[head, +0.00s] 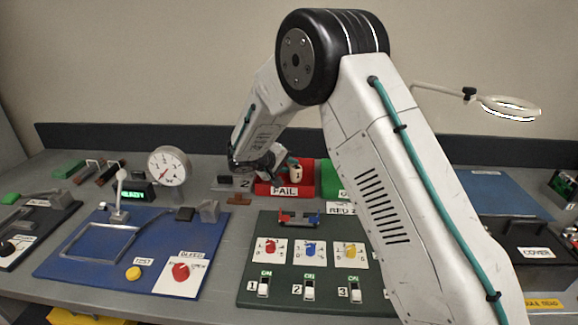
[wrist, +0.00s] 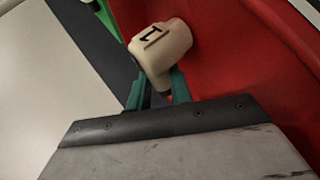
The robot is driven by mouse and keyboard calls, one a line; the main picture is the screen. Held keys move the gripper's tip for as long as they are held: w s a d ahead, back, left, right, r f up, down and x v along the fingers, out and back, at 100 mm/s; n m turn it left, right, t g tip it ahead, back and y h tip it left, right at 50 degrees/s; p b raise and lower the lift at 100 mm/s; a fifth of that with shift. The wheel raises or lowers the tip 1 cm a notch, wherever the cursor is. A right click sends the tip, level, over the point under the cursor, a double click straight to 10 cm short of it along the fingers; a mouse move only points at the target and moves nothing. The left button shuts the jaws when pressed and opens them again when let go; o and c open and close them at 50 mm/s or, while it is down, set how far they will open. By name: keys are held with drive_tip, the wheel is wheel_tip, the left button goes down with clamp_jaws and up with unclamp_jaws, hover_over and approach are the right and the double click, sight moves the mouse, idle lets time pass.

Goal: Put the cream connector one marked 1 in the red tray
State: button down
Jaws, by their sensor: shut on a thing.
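The cream connector marked 1 (wrist: 160,50) is held between the teal fingers of my gripper (wrist: 157,88) in the wrist view. Its black 1 faces the camera. The red of the tray (wrist: 235,60) fills the right side behind it. In the head view the cream connector (head: 296,172) shows over the red tray (head: 298,188), which has a FAIL label on its front. My gripper (head: 288,166) is shut on the connector there. I cannot tell whether the connector touches the tray floor.
A green tray (head: 330,178) stands right of the red tray, partly behind my arm. A gauge (head: 169,166) stands to the left. A green switch panel (head: 265,232) and a blue board (head: 110,255) lie in front. A magnifier lamp (head: 509,107) hangs at right.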

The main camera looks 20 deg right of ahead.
drive_tip(key=c, duration=1.3)
unclamp_jaws()
drive_tip(key=shift+f, duration=0.1)
drive_tip(key=shift+o, duration=0.2)
drive_tip(key=shift+s+a+r, duration=0.1)
drive_tip(key=shift+a+r, duration=0.1)
drive_tip(key=shift+r, duration=0.1)
drive_tip(key=v, duration=1.1)
drive_tip(key=shift+a, duration=0.2)
